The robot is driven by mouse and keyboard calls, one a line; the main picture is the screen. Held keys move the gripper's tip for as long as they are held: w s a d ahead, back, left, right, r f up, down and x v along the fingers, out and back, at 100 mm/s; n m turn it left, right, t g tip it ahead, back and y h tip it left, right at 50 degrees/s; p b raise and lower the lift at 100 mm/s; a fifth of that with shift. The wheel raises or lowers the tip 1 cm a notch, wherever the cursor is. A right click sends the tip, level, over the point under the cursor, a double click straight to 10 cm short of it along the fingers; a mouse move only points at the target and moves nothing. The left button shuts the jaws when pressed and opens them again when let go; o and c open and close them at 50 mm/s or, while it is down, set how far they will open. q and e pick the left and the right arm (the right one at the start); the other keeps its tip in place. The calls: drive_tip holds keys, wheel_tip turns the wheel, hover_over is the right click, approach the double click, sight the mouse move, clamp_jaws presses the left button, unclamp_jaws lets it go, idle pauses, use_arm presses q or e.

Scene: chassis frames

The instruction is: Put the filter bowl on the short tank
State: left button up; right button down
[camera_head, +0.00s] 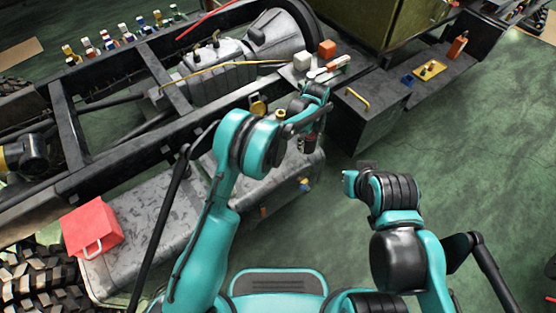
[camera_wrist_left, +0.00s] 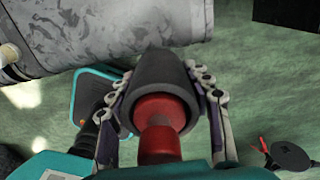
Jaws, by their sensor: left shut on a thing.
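My left gripper (camera_wrist_left: 162,100) is shut on a dark cylindrical cup with a red core, which I take to be the filter bowl (camera_wrist_left: 165,65). In the head view the bowl (camera_head: 309,144) hangs below my left gripper (camera_head: 312,126), by the right end of a long grey mottled tank (camera_head: 150,205). That tank also shows in the left wrist view (camera_wrist_left: 110,35), apart from the bowl. I cannot tell which body is the short tank.
A red box (camera_head: 92,228) sits on the left end of the grey tank. A dark box with a yellow handle (camera_head: 368,112) stands right of my left gripper. Several small bottles line the far frame rail. Open green floor (camera_head: 470,140) lies to the right.

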use_arm(q)
drive_tip(key=a+f+b, duration=0.1)
drive_tip(key=a+f, duration=0.1)
drive_tip(key=a, duration=0.1)
drive_tip(key=w+a+f+b, duration=0.1)
drive_tip(key=a+f, duration=0.1)
drive_tip(key=a, duration=0.2)
drive_tip(key=a+f+b, duration=0.2)
drive_tip(key=a+f, duration=0.1)
drive_tip(key=a, duration=0.1)
drive_tip(key=shift+w, duration=0.25)
drive_tip(key=shift+a+f, duration=0.15)
drive_tip(key=shift+f+b, duration=1)
drive_tip(key=shift+f, duration=0.8)
drive_tip(key=shift+f, duration=0.1)
drive_tip(key=shift+f, duration=0.15)
drive_tip(key=o, duration=1.3)
